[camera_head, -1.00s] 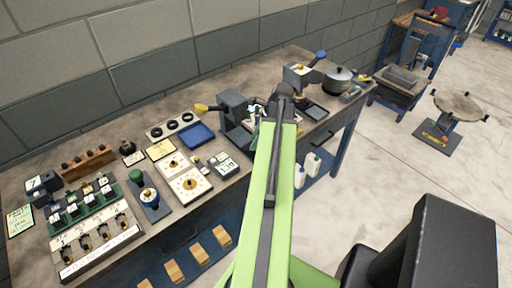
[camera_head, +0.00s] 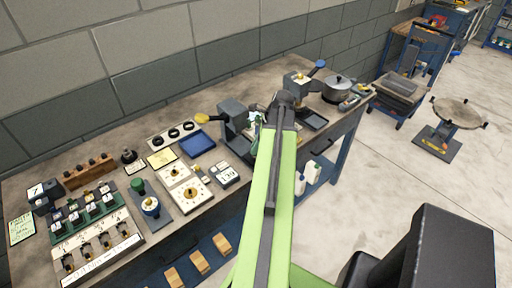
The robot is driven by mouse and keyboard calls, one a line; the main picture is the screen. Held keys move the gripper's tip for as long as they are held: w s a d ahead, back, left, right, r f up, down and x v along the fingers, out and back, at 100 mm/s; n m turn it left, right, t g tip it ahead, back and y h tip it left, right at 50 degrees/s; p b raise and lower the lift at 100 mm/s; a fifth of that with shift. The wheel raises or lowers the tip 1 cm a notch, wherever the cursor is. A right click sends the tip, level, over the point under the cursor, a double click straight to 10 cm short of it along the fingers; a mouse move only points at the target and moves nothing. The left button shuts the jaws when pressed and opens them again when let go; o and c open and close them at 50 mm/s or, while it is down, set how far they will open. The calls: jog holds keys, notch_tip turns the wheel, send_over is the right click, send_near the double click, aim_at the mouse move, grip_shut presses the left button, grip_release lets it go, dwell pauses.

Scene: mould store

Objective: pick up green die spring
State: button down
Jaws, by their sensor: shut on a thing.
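My arm's end reaches over the workbench (camera_head: 325,62), beside a grey press-like device (camera_head: 234,116) with a yellow-tipped handle. My gripper (camera_head: 254,119) shows only in part, small and pale, at the left of the dark wrist joint. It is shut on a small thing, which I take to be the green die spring. The arm covers most of that spot, so the spring's shape and its clearance from the bench cannot be made out.
A lever press (camera_head: 299,84) and round pot (camera_head: 337,89) stand right. White bottles (camera_head: 312,173) sit below. Open floor lies right, with a round stand (camera_head: 459,112).

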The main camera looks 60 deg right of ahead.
notch_tip(320, 180, up, 4)
jog(key=p, duration=0.2)
jog(key=shift+f+p, duration=0.1)
jog(key=shift+p, duration=0.3)
jog(key=s+d+r+p, duration=0.5)
jog(key=s+r+p, duration=0.4)
jog(key=s, duration=0.1)
jog(key=shift+s, duration=0.25)
jog(key=shift+d, duration=0.1)
